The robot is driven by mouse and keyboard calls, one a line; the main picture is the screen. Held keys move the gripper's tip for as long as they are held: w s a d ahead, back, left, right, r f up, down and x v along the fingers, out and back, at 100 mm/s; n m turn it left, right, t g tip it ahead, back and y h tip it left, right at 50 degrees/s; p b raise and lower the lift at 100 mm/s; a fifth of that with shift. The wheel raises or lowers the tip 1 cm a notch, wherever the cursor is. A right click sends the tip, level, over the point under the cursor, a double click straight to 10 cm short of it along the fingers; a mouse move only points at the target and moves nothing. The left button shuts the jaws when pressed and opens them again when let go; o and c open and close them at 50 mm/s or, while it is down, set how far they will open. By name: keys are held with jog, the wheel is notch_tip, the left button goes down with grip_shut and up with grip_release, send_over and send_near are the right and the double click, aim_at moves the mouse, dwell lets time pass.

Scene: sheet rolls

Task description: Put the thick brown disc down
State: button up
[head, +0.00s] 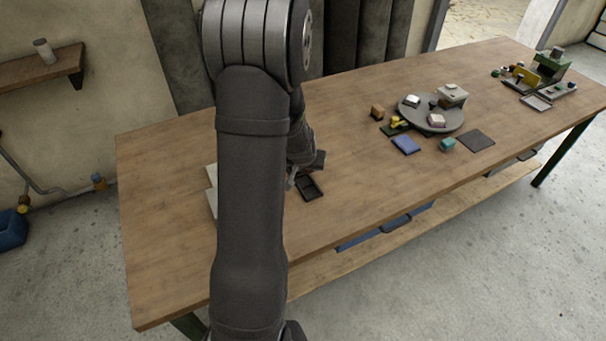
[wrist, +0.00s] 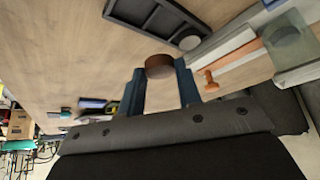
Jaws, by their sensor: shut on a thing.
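The thick brown disc (wrist: 160,66) is between the two blue-grey fingertips of my gripper (wrist: 161,80) in the wrist view. My gripper is shut on it. The wooden tabletop shows beyond the disc; I cannot tell how high the disc is above it. In the head view my arm hides most of my gripper, and I cannot make out the disc there.
A dark compartmented tray (wrist: 130,10) lies beyond the disc, with a pale round piece (wrist: 189,42) by its corner. It also shows in the head view (head: 309,188). An orange piece (wrist: 210,82) is right of my fingers. A round grey stand (head: 415,117) holds several items.

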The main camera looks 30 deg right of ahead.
jog(key=shift+w+a+f, duration=0.4)
jog(key=shift+w+f, duration=0.2)
jog(key=shift+w, duration=0.2)
jog(key=shift+f, duration=1.95)
jog(key=shift+f, duration=0.55)
jog(key=o, duration=1)
jog(key=shift+s+r, duration=0.1)
jog(key=shift+r, duration=0.75)
jog(key=v, duration=1.1)
jog(key=shift+r, duration=0.2)
jog(key=shift+s+a+f, duration=0.1)
jog(key=shift+f, duration=0.05)
